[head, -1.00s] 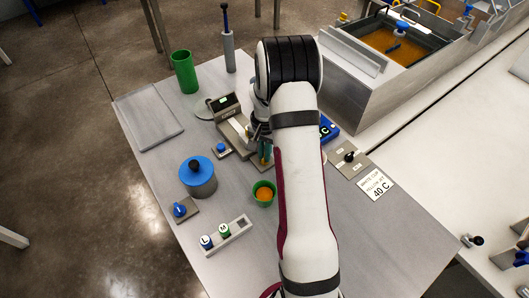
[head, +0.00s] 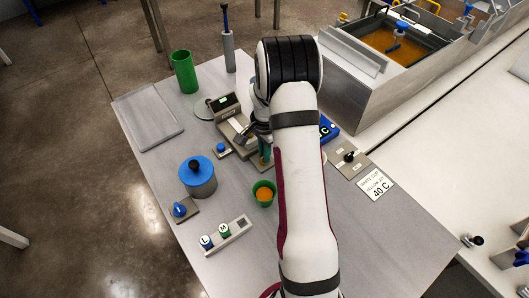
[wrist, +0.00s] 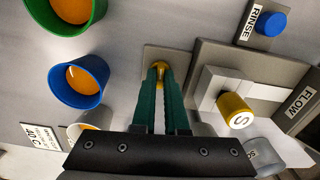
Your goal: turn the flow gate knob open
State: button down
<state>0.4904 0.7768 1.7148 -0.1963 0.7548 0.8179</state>
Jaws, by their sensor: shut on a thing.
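In the wrist view, the small brass-coloured knob (wrist: 160,68) stands on a square grey plate (wrist: 152,54). I take it for the flow gate knob, though no label shows on its plate. The two teal fingers of my gripper (wrist: 159,72) are shut on it at their tips and cover most of it. Its turn angle cannot be read. In the head view, my gripper (head: 263,158) is low over the table, partly behind my arm. A FLOW label (wrist: 299,103) is on a grey box at the right of the wrist view.
A yellow-ended cylinder marked S (wrist: 236,112) sits in a grey block right of the fingers. A RINSE button (wrist: 271,23) is beyond. Green (wrist: 72,10), blue (wrist: 80,78) and white (wrist: 88,128) cups stand left. A lidded pot (head: 198,178) and L/M rack (head: 240,229) stand farther off.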

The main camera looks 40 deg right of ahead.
jog(key=shift+a, duration=0.1)
jog(key=c, duration=0.9)
grip_release()
jog(key=shift+c, duration=0.2)
notch_tip(320, 180, up, 16)
jog(key=shift+f, duration=0.1)
jog(key=s+a+r+n, duration=0.45)
jog(key=s+a, duration=0.25)
jog(key=a, duration=0.5)
jog(key=s+a+n+y, duration=0.1)
jog(key=s+a+n, duration=0.6)
jog(key=s+a, duration=0.4)
jog(key=s, duration=0.6)
jog(key=shift+s+a+f+y, duration=0.15)
jog(key=shift+s+f+y, duration=0.2)
jog(key=shift+f+y, duration=0.05)
